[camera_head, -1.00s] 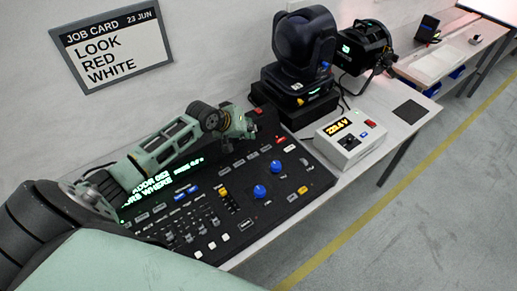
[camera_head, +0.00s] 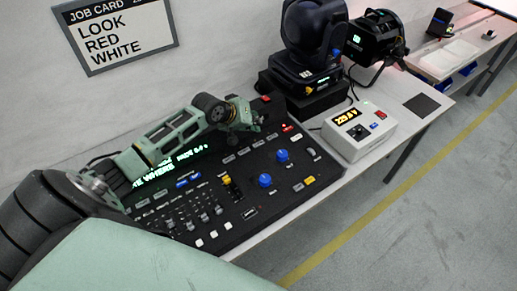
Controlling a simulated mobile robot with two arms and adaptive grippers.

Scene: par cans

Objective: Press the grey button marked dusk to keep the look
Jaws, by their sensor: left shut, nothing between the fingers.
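The black lighting console (camera_head: 235,221) lies on the bench with faders, two blue knobs, yellow, white, blue and grey buttons. A row of grey buttons (camera_head: 243,151) runs along its back right part. Their labels are too small to read, so I cannot tell which is dusk. Its green-lettered display (camera_head: 185,157) is partly hidden by my left arm. My left gripper (camera_head: 250,122) is shut and empty, above the console's back edge, close to the grey button row; I cannot tell whether it touches. My right gripper is not in view.
A white meter box (camera_head: 360,136) stands right of the console. A black moving-head light (camera_head: 312,50) and a par can (camera_head: 375,40) stand behind. A job card (camera_head: 115,35) hangs on the wall. A dark square pad (camera_head: 422,104) lies on clear bench at right.

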